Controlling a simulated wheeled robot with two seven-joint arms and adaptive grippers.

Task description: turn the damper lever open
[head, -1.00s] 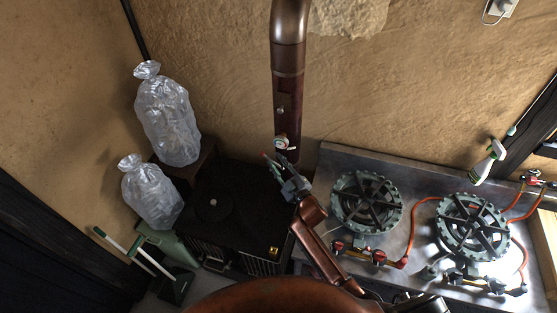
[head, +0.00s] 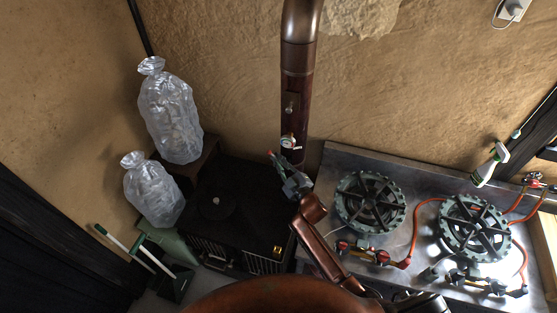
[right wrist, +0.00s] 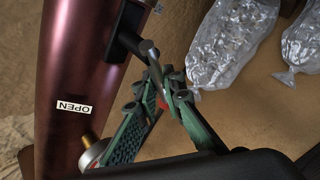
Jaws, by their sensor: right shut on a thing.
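The dark red flue pipe (head: 297,75) runs down the wall behind the black stove. The damper lever (right wrist: 153,62) shows in the right wrist view as a grey rod on a black hub at the pipe's side. A red part shows at its lower end, between my fingers. My right gripper (right wrist: 165,103), with green padded fingers, is shut on the lever. In the head view my right gripper (head: 276,160) is beside the pipe's lower part, and the lever is too small to make out. My left gripper is not in view.
A round gauge (head: 288,142) sits on the pipe close to my right gripper. The black stove (head: 233,215) stands below. Two clear bags (head: 170,115) (head: 153,190) are at left. A metal counter (head: 335,160) with two gas burners (head: 370,202) (head: 473,228) is at right.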

